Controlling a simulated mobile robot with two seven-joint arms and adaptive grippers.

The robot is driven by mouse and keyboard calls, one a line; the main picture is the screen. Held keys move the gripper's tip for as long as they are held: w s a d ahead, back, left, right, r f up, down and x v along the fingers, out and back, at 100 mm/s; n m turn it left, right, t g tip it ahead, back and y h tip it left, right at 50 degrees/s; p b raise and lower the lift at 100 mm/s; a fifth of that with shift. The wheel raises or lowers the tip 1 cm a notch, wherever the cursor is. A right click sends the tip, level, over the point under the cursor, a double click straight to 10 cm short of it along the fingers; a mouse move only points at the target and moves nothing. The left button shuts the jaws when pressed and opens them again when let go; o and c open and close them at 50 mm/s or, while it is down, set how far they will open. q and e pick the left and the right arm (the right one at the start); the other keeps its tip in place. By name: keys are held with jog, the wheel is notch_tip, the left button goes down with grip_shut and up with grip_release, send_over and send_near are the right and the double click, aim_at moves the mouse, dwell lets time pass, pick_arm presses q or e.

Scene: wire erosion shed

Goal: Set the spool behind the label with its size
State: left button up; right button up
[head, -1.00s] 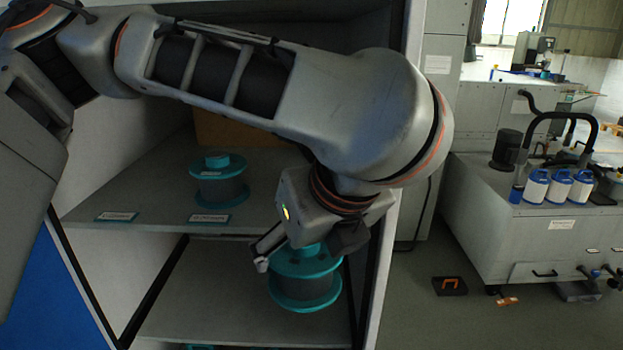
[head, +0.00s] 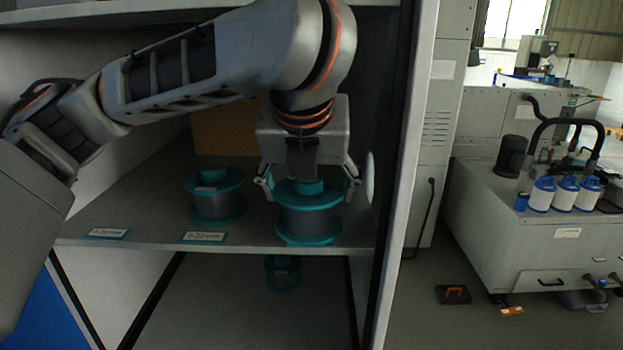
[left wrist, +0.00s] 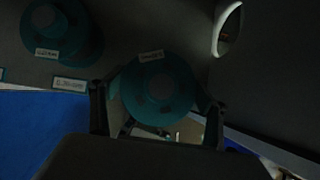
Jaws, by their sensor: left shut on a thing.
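My left gripper (head: 310,182) is shut on a teal-flanged spool with grey winding (head: 308,222), held upright from above at the shelf's front right. The held spool also shows in the left wrist view (left wrist: 160,88), between the fingers, with a small tag on its rim. I cannot tell whether it touches the shelf (head: 150,210). Two labels stand along the front edge: a left label (head: 107,233) and a middle label (head: 204,237). Their print is too small to read surely. A second teal spool (head: 214,204) stands behind the middle label. My right gripper is out of view.
A brown box (head: 223,132) stands at the back of the shelf. The cabinet's right wall (head: 410,150) is close beside the held spool. Another spool (head: 283,274) shows below the shelf. The shelf behind the left label is clear.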

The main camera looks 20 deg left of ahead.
pick_arm(q)
jog(key=shift+w+a, duration=0.25)
jog(key=shift+w, duration=0.75)
jog(key=shift+w+a, duration=0.2)
jog(key=shift+w, duration=0.75)
jog(key=w, duration=0.2)
jog(key=w+f, duration=0.1)
jog(key=shift+w+a+b, duration=0.1)
jog(key=shift+a+b, duration=0.2)
jog(key=shift+a, duration=0.1)
jog(key=shift+f, duration=0.15)
jog(key=shift+f, duration=0.1)
jog(key=o, duration=1.9)
jog(key=shift+f, duration=0.15)
